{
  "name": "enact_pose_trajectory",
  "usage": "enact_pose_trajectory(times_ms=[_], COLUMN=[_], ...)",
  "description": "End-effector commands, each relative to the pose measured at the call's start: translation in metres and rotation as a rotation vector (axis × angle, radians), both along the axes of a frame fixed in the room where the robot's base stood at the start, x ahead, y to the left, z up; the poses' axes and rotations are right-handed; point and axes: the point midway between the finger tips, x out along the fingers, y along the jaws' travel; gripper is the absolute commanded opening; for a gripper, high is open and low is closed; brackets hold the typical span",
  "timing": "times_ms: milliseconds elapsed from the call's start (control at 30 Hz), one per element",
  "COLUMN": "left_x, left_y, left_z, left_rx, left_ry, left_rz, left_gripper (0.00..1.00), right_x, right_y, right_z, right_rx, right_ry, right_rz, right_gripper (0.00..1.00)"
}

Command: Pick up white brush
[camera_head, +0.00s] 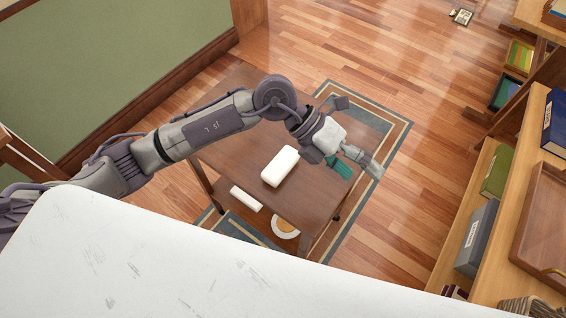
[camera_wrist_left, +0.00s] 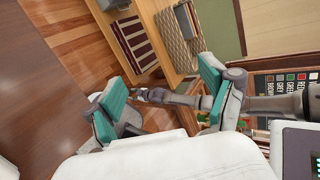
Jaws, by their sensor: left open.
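A white, rounded block (camera_head: 280,167), which may be the white brush, lies on the brown table top (camera_head: 235,150). A second white, bar-shaped thing (camera_head: 246,199) lies lower down, at the table's near side. I cannot tell for certain which is the brush. My left gripper (camera_head: 345,166) is to the right of the block, apart from it, over the table's right part. In the left wrist view its two teal-padded fingers (camera_wrist_left: 164,92) are spread with nothing between them. No white brush can be made out in that view. My right gripper is not in view.
A white surface (camera_head: 170,265) fills the near foreground. A round plate-like thing (camera_head: 285,228) sits low under the table. A wooden shelf (camera_head: 483,190) with books and boxes stands at the right. Open wood floor (camera_head: 430,150) lies between table and shelf.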

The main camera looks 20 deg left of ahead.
Motion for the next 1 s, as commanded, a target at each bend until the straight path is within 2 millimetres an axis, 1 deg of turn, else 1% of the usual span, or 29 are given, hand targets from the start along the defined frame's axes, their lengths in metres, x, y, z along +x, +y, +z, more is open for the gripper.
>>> enact_pose_trajectory(times_ms=[33, 67, 100, 133, 200, 233, 300, 367, 433, 533, 800, 900, 1000], left_x=[0.012, 0.018, 0.028, 0.034, 0.049, 0.055, 0.064, 0.068, 0.070, 0.070, 0.070, 0.070, 0.070], left_y=[0.026, 0.043, 0.067, 0.085, 0.123, 0.136, 0.161, 0.175, 0.183, 0.186, 0.184, 0.183, 0.183], left_z=[-0.019, -0.030, -0.041, -0.046, -0.052, -0.053, -0.052, -0.050, -0.053, -0.065, -0.117, -0.129, -0.135], left_rx=[0.178, 0.284, 0.418, 0.509, 0.693, 0.758, 0.872, 0.936, 0.974, 0.984, 0.979, 0.978, 0.978], left_ry=[-0.048, -0.068, -0.091, -0.105, -0.131, -0.138, -0.148, -0.153, -0.154, -0.151, -0.151, -0.153, -0.154], left_rz=[-0.023, -0.030, -0.032, -0.030, -0.010, 0.000, 0.025, 0.039, 0.047, 0.051, 0.047, 0.046, 0.048], left_gripper=[0.83, 0.83, 0.83, 0.83, 0.83, 0.83, 0.83, 0.83, 0.83, 0.83, 0.83, 0.83, 0.83], right_x=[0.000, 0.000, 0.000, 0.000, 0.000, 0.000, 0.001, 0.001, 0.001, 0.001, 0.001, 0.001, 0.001], right_y=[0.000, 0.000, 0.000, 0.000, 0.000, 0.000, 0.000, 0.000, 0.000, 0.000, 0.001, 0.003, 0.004], right_z=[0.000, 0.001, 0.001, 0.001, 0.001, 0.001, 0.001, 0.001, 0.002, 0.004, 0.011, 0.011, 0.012], right_rx=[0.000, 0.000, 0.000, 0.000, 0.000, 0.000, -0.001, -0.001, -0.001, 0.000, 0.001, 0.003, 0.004], right_ry=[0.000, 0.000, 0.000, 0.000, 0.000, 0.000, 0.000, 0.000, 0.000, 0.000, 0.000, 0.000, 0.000], right_rz=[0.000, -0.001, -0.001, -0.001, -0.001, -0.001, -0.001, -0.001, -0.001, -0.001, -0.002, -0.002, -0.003], right_gripper=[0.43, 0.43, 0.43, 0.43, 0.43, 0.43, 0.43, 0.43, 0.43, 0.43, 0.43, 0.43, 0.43])
